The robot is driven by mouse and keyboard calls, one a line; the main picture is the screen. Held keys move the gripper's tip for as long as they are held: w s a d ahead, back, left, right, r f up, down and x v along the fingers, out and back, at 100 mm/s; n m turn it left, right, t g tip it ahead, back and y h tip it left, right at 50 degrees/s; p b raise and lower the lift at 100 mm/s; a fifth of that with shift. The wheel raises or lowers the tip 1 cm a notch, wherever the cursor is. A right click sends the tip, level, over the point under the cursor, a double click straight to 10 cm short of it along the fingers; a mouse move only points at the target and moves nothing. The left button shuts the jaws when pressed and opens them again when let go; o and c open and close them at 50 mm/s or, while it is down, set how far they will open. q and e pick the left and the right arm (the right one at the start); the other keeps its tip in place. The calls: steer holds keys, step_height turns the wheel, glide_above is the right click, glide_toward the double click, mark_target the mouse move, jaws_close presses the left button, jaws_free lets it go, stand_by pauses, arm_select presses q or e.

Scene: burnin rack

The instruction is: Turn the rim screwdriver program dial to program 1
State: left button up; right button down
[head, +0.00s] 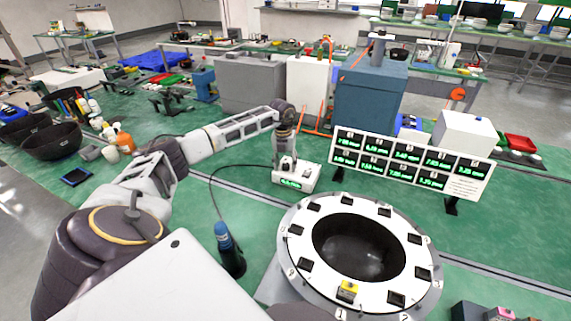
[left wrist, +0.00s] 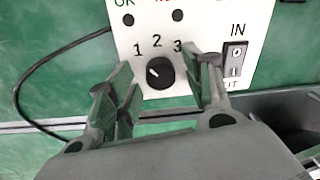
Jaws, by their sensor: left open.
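The program dial (left wrist: 160,73) is a round black knob on the white panel (left wrist: 205,22) in the left wrist view. The numbers 1, 2 and 3 run in an arc above it. Its white mark points up and left, roughly toward 1. My left gripper (left wrist: 147,78) is open, with one finger on each side of the dial; I cannot tell whether either touches it. In the head view my left gripper (head: 286,160) is down at the white controller box (head: 300,180) with a green display. There the dial is hidden. My right gripper is not in view.
An IN switch (left wrist: 236,58) sits right of the dial. A black cable (head: 212,180) runs from the box toward a blue screwdriver (head: 223,236) in a dark holder. A round white rack (head: 290,240) stands to the right, below a display board (head: 408,163).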

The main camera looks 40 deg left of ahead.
arm_select(q)
steer(key=shift+r, duration=0.95)
step_height(320, 180, up, 10)
steer(key=shift+s+a, duration=0.15)
steer(key=shift+a, duration=0.15)
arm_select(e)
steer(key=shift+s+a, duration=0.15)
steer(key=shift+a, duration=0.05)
arm_select(q)
steer(key=shift+r, duration=0.15)
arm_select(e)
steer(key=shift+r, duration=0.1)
arm_select(q)
step_height(320, 180, up, 9)
steer(key=p, duration=0.9)
glide_above(284, 165)
steer(key=shift+a+r+p, duration=0.1)
steer(key=shift+r+p, duration=0.25)
steer(key=shift+p, duration=0.05)
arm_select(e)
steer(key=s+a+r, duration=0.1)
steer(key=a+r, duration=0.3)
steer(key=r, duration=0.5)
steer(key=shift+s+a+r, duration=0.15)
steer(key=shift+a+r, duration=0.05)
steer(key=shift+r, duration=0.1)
arm_select(q)
steer(key=shift+r, duration=0.1)
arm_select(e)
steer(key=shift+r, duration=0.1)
